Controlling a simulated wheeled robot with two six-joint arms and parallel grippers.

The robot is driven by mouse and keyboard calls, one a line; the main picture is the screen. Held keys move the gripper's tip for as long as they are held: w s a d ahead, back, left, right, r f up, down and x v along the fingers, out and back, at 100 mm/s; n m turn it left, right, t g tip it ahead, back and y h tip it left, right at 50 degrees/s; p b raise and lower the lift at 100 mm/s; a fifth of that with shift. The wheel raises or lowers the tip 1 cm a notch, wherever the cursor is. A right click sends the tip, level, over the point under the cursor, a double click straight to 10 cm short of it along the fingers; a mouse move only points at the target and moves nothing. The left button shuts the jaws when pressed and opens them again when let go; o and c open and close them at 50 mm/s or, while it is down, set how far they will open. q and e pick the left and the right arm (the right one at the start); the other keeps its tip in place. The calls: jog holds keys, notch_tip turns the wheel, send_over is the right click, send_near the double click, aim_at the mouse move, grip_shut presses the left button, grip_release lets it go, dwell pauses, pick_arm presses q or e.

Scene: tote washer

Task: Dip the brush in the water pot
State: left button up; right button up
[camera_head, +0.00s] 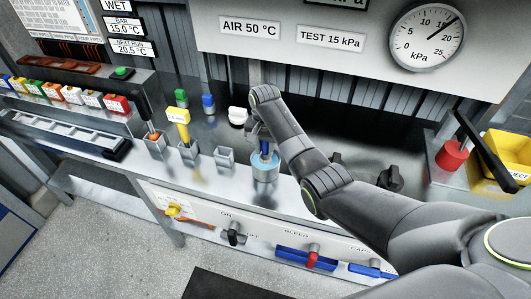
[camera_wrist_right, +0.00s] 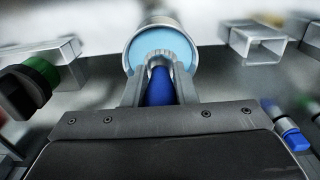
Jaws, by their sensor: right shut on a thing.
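The water pot (camera_head: 265,175) is a metal cylinder with light blue water, standing near the front edge of the metal bench. It also shows at the top of the right wrist view (camera_wrist_right: 160,19). My right gripper (camera_head: 264,148) is shut on the brush, whose blue handle (camera_wrist_right: 161,88) runs between the two fingers. The brush's pale lower end overlaps the blue water (camera_wrist_right: 163,43) in the wrist view. The bristles are hidden, and I cannot tell how deep they are. My left gripper is not in view.
Square metal holders stand left of the pot, one empty (camera_head: 224,156), one with a yellow-handled tool (camera_head: 183,128). A white-topped item (camera_head: 238,116) is behind. Black knobs (camera_head: 391,178) and a red knob (camera_head: 452,155) are to the right.

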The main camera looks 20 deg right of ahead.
jog(key=shift+r+p, duration=1.2)
jog(key=shift+r, duration=0.15)
jog(key=shift+r+p, duration=0.45)
jog(key=shift+r, duration=3.5)
jog(key=shift+f, duration=0.1)
